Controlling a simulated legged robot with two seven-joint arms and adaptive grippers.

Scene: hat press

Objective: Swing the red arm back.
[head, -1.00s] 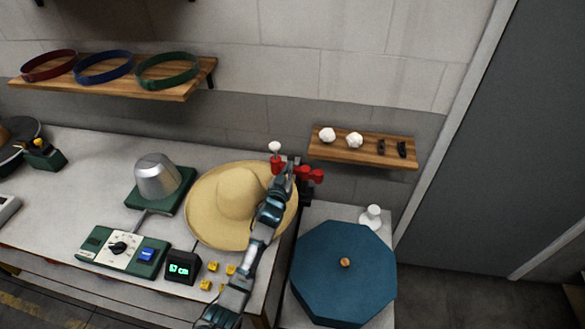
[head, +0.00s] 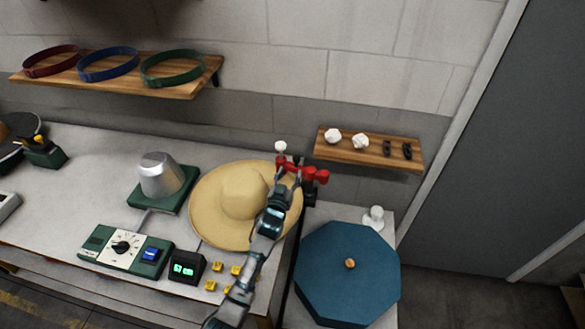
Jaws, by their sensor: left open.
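The red arm (head: 307,171) is a short red bar with a white knob (head: 281,146) at its left end. It stands at the back right of the bench, beside the far right edge of the straw hat's brim. My left gripper (head: 289,179) is just in front of the red arm, over the brim's right side. It is open, with nothing seen between its fingers; whether it touches the bar I cannot tell. The straw hat (head: 243,192) lies brim down, partly hidden by my left arm. My right gripper is not in view.
A silver hat block (head: 160,175) stands left of the hat. A dial panel (head: 124,247), a small display (head: 187,268) and several yellow pieces are in front. A blue octagonal lid (head: 347,274) is at right.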

